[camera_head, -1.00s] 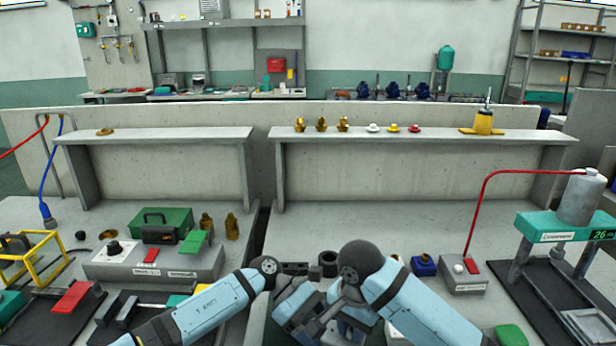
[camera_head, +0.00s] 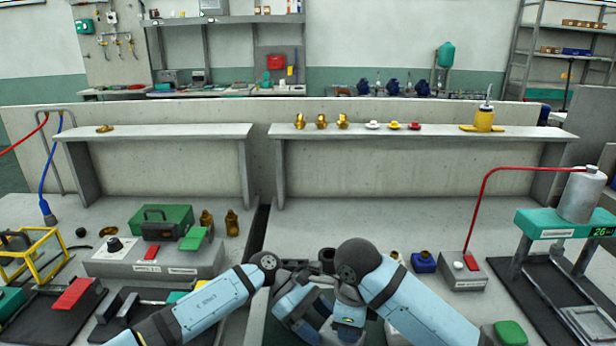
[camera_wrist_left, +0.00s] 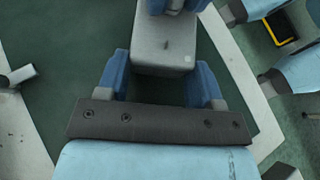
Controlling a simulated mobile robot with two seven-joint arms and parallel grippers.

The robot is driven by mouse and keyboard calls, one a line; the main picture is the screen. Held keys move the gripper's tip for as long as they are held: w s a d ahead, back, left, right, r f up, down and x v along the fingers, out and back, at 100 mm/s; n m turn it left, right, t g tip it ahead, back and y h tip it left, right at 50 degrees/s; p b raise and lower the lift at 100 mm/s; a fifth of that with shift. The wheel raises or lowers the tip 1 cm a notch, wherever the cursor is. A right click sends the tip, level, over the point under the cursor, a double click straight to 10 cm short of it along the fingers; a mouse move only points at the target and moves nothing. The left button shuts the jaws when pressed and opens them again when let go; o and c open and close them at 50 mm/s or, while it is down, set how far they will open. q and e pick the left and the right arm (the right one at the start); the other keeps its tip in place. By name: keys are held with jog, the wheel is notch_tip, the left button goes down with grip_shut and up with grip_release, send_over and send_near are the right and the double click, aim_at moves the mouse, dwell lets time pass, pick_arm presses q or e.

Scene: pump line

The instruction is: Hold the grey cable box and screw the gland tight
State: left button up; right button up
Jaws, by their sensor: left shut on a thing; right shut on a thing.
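The grey cable box (camera_wrist_left: 165,45) shows in the left wrist view as a pale block with a small dark mark on its face. My left gripper (camera_wrist_left: 162,78) is shut on it, with one blue finger at each side. At the top edge of that view, blue parts (camera_wrist_left: 180,5) meet the box's far end; they look like my right gripper. I cannot make out the gland. In the head view my left gripper (camera_head: 295,305) and right gripper (camera_head: 348,318) are close together at the bottom middle, and my arms largely hide the box and gland.
A grey control box (camera_head: 155,260) stands at left beside a green case (camera_head: 160,218). At right are a blue block (camera_head: 424,262), a grey box with a red tube (camera_head: 463,275) and a teal press stand (camera_head: 565,226). Brass fittings (camera_head: 321,122) stand on the rear shelf.

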jog(key=shift+w+d+m, duration=0.3)
jog(key=shift+w+d, duration=0.2)
jog(key=shift+d, duration=0.1)
jog(key=o, duration=0.7)
jog(key=shift+w+r, duration=0.15)
jog(key=shift+r, duration=1.3)
jog(key=shift+a+r, duration=0.1)
jog(key=shift+r, duration=0.55)
jog(key=shift+s+f, duration=0.1)
jog(key=shift+s, duration=0.15)
jog(key=shift+s+a, duration=0.1)
jog(key=shift+a, duration=0.05)
